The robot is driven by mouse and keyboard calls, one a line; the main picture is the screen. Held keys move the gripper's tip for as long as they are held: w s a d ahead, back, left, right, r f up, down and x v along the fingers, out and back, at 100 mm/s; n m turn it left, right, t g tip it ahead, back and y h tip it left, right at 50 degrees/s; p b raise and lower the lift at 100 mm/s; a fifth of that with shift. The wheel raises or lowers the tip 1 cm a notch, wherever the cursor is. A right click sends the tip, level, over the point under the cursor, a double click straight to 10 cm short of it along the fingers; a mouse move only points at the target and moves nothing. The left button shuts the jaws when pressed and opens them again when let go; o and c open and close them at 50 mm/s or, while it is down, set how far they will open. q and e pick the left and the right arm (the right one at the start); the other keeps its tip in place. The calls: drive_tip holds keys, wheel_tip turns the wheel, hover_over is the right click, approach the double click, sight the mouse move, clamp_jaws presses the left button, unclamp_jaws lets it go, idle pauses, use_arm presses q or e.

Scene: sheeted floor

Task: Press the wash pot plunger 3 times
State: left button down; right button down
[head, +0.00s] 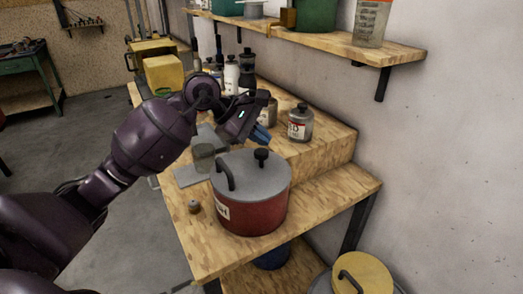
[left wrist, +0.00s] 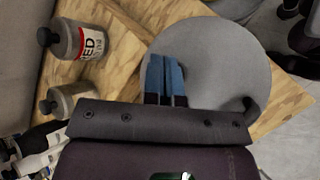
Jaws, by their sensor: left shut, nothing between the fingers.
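The wash pot (head: 248,205) is a red pot with a grey lid and a white label, upright on the wooden bench. Its black plunger knob (head: 261,154) sticks up from the lid, beside a curved black handle (head: 224,175). My left gripper (head: 262,135) has blue fingers, shut and empty, just above the knob in the head view; a gap shows between them. My right gripper is not in view.
A jar with a red-and-white label (head: 300,124) stands on the raised step behind the pot, with bottles (head: 231,75) further back. A small brown knob-like item (head: 194,207) lies left of the pot. A shelf (head: 330,43) runs along the wall above.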

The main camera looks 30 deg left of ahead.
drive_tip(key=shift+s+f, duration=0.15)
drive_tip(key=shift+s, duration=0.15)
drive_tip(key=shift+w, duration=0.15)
use_arm(q)
drive_tip(key=shift+f, duration=0.1)
drive_tip(key=shift+f+b, duration=0.35)
drive_tip(key=shift+b, duration=0.05)
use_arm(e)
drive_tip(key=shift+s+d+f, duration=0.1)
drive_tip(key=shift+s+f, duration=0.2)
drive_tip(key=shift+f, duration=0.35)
use_arm(q)
drive_tip(key=shift+f, duration=0.15)
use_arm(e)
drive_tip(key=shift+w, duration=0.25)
